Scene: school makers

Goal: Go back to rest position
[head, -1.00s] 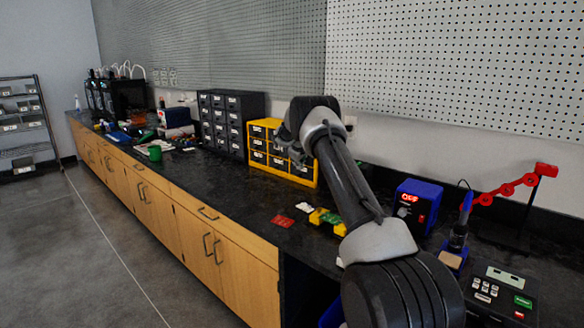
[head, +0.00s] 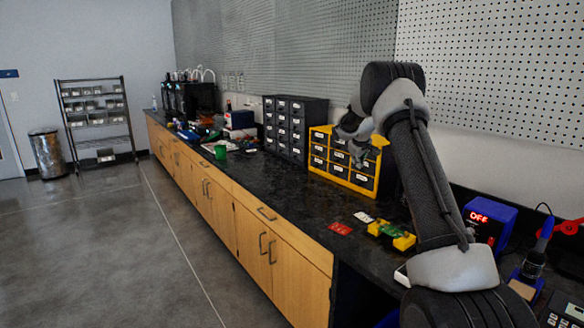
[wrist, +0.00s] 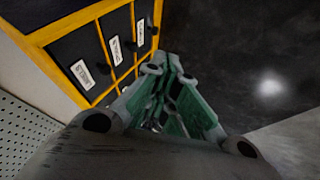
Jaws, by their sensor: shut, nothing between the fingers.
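My gripper (wrist: 172,75) shows in the wrist view with its green-lined fingers brought together at the tips and nothing between them. It points out over the dark counter, beside the yellow drawer cabinet (wrist: 50,34). In the head view my gripper (head: 358,150) is small and partly hidden by my own wrist, in front of the yellow drawer cabinet (head: 320,130). My arm is raised and folded above the right part of the counter.
A pegboard wall stands behind. The floor (head: 110,240) at left is clear.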

